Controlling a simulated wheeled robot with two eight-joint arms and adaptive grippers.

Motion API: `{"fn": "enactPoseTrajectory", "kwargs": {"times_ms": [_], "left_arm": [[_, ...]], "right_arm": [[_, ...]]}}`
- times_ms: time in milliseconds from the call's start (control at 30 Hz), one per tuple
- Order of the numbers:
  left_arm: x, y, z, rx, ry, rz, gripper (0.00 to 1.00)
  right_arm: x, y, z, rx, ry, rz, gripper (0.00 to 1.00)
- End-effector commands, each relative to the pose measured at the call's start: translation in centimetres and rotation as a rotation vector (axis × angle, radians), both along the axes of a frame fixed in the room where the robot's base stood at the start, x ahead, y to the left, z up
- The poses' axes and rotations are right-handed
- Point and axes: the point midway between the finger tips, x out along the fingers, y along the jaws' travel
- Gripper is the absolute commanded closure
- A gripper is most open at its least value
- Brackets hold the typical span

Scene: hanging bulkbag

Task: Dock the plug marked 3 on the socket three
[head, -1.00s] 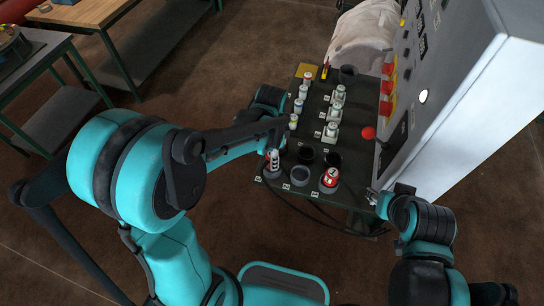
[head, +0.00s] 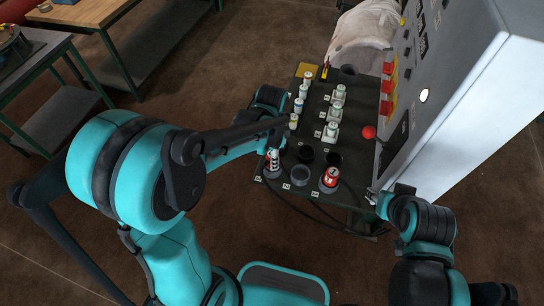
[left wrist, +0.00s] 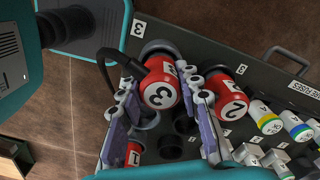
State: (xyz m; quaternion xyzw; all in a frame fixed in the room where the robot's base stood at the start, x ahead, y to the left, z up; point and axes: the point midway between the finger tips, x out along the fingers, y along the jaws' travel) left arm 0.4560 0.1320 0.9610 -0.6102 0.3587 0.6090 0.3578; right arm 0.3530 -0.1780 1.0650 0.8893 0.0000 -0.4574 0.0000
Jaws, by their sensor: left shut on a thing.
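The red plug marked 3 (left wrist: 160,88) sits between the two fingers of my left gripper (left wrist: 160,84), which is shut on it. A black cable runs from near this plug to the upper left. A grey ring-shaped seat (left wrist: 160,48) lies just behind it, beside a label 3 (left wrist: 137,28); I cannot tell whether the plug is clear of it. In the head view my left gripper (head: 273,150) is at the table's near left corner, mostly hidden by its arm. My right gripper (head: 373,196) is beside the table, its fingers too small to read.
Plug 2 (left wrist: 230,96) stands right of plug 3, and plug 1 (left wrist: 135,155) below. Dark round sockets (head: 305,153) and an empty grey cup (head: 300,175) are between the plugs. Several small capped connectors (head: 330,132) stand farther back. A grey cabinet (head: 450,110) with a red knob (head: 369,132) borders the right.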

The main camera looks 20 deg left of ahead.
Motion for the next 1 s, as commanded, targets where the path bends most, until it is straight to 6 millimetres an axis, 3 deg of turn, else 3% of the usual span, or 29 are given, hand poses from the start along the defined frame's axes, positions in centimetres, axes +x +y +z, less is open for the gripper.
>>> {"fn": "enactPoseTrajectory", "kwargs": {"times_ms": [567, 600, 1000], "left_arm": [[0.0, 0.0, -1.2, 0.0, 0.0, 0.0, 0.99], [0.0, 0.0, -1.1, 0.0, 0.0, 0.0, 0.58], [0.0, 0.0, -0.7, 0.0, 0.0, 0.0, 0.58]], "right_arm": [[0.0, 0.0, -1.0, 0.0, 0.0, 0.0, 0.6], [0.0, 0.0, -1.0, 0.0, 0.0, 0.0, 0.6], [0.0, 0.0, -0.6, 0.0, 0.0, 0.0, 0.6]]}}
